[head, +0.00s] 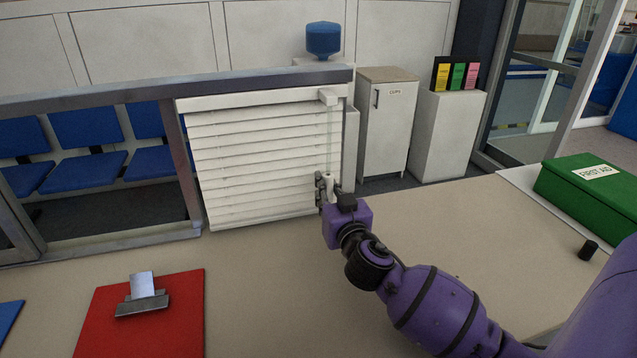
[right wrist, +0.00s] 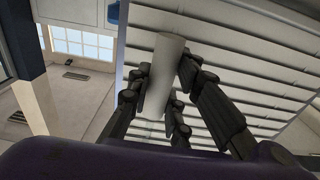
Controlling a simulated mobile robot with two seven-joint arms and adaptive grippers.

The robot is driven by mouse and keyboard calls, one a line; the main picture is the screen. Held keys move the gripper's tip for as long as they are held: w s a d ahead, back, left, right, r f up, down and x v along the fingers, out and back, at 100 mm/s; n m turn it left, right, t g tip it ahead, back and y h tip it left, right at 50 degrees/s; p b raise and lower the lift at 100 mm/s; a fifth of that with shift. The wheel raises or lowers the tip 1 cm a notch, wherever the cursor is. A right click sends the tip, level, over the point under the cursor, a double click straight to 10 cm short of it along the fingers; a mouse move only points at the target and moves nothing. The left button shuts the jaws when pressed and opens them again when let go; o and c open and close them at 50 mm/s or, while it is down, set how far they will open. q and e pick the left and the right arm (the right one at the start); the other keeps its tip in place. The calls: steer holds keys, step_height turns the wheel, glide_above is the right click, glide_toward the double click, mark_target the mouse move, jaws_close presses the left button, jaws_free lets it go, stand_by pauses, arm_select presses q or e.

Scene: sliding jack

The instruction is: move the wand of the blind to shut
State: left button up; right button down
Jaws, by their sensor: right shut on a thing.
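A white slatted blind (head: 262,160) hangs in the window frame in the head view, its slats looking closed or nearly so. Its slats also fill much of the right wrist view (right wrist: 235,50). A thin cord hangs from a small white block (head: 328,96) at the blind's top right. The wand (right wrist: 166,75) is a pale cylinder at the cord's lower end. My right gripper (head: 326,186) is shut on the wand, in front of the blind's lower right edge. In the right wrist view its dark fingers (right wrist: 165,88) sit on both sides of the wand. My left gripper is not in view.
A red clipboard (head: 150,312) lies on the counter (head: 260,290) at front left. A green first aid box (head: 592,192) and a small black cylinder (head: 588,250) are at the right. A white cabinet (head: 386,125) stands behind. The counter's middle is clear.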

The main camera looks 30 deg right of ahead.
steer(key=shift+s+f, duration=0.1)
steer(key=shift+f, duration=0.3)
steer(key=c, duration=1.8)
jaws_free()
steer(key=shift+c, duration=0.2)
steer(key=shift+o, duration=1.4)
steer(key=shift+r, duration=0.15)
steer(key=v, duration=1.2)
